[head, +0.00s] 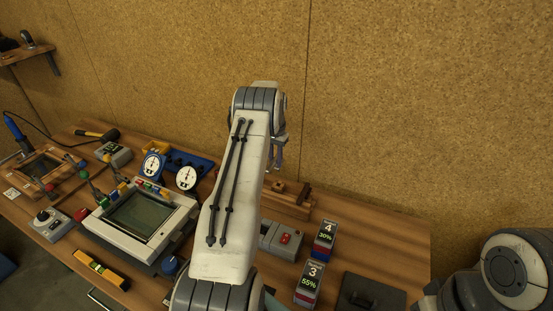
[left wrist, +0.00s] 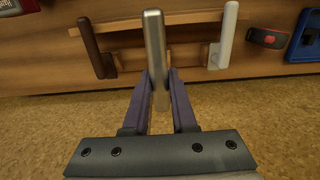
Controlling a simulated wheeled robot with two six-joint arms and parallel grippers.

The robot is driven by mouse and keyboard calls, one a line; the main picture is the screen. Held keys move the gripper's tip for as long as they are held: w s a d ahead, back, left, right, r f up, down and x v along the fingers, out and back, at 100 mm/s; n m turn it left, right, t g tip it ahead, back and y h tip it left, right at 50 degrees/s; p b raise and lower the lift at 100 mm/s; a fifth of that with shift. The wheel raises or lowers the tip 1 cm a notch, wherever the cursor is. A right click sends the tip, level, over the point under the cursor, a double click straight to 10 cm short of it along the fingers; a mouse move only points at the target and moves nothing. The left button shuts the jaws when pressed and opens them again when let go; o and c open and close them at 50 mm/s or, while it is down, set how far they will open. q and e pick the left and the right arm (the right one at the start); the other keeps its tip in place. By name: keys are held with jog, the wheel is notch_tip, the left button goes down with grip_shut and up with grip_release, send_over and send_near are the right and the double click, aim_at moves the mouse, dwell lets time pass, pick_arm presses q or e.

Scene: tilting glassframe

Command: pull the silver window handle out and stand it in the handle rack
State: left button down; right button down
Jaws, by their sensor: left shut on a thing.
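The silver window handle (left wrist: 154,45) is held upright in the left wrist view, between the purple-grey fingers of my left gripper (left wrist: 160,82). The gripper is shut on it. In the head view my left gripper (head: 278,152) shows only in part behind my arm, above the wooden handle rack (head: 290,210). The rack's wooden rail also shows in the left wrist view (left wrist: 190,58), beyond the silver handle. A brown handle (left wrist: 92,45) and a white handle (left wrist: 227,35) stand at it on either side. Whether the silver handle touches the rack is unclear. My right gripper is out of view.
My left arm hides the middle of the workbench. A grey box with a red switch (head: 284,239), numbered boxes (head: 325,238) and a dark case (head: 370,292) stand to the right. A white tilting frame (head: 103,226) and gauges (head: 187,177) stand left. A cork wall rises behind.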

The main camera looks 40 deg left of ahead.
pick_arm(q)
jog(key=shift+f, duration=0.1)
jog(key=shift+f+b, duration=0.2)
jog(key=shift+b, duration=0.1)
jog(key=shift+s+f+b, duration=0.1)
jog(key=shift+f+b, duration=1.55)
jog(key=shift+f, duration=0.95)
jog(key=shift+f+b, duration=1.75)
jog(key=shift+f, duration=0.5)
jog(key=c, duration=0.6)
grip_release()
jog(key=shift+c, duration=0.2)
jog(key=shift+d, duration=0.1)
